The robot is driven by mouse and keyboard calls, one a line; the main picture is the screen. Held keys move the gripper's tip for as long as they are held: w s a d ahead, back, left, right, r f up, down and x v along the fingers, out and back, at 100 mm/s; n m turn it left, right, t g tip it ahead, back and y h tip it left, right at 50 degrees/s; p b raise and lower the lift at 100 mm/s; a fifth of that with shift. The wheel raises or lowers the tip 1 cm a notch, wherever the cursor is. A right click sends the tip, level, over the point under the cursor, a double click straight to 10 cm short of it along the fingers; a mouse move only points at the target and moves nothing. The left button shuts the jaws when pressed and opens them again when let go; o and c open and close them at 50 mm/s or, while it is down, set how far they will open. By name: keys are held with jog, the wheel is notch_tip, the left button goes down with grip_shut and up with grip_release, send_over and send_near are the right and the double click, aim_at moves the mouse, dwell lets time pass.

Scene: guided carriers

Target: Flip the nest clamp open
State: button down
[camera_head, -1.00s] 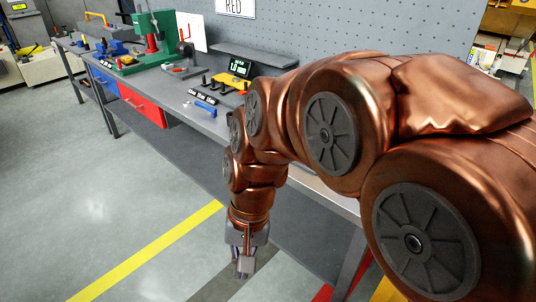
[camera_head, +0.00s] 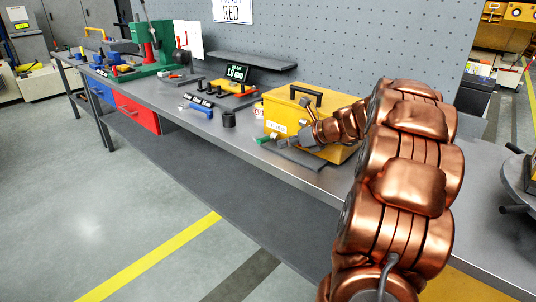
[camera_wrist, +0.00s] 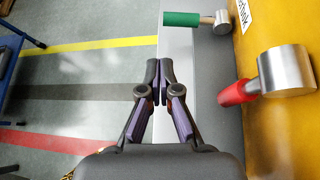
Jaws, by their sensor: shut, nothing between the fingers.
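My gripper (camera_head: 304,138) is at the front of the yellow toolbox, above the grey bench. In the wrist view its two dark fingers (camera_wrist: 160,82) meet at the tips, shut and empty, over the bench's front edge. I cannot tell surely which part is the nest clamp. A small yellow fixture with dark parts (camera_head: 236,90) stands farther left along the bench, below a lit display (camera_head: 237,72). A grey plate with a small red part (camera_head: 176,77) lies left of it. Both are well apart from my gripper and too small to show a clamp's state.
The yellow toolbox (camera_head: 285,112) stands beside my gripper. A green-handled hammer (camera_wrist: 190,19) and a red-handled hammer (camera_wrist: 285,72) are close right of the fingers. A black cup (camera_head: 228,119) and blue handle (camera_head: 197,107) lie left. A green press (camera_head: 158,40) stands farther left. The floor in front is clear.

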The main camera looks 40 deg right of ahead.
aim_at(265, 138)
jog(key=shift+d+m, duration=0.5)
jog(key=shift+d, duration=0.65)
jog(key=shift+a, duration=0.1)
jog(key=b+x, duration=0.1)
jog(key=x, duration=0.9)
jog(key=shift+w, duration=0.1)
jog(key=shift+r+p, duration=0.35)
jog(key=shift+p, duration=0.7)
jog(key=shift+f, duration=0.1)
jog(key=r+p, duration=0.1)
jog(key=p, duration=0.7)
jog(key=shift+r, duration=0.4)
jog(key=shift+d+r+p, duration=0.55)
jog(key=shift+r+p, duration=0.05)
jog(key=shift+p, duration=1.55)
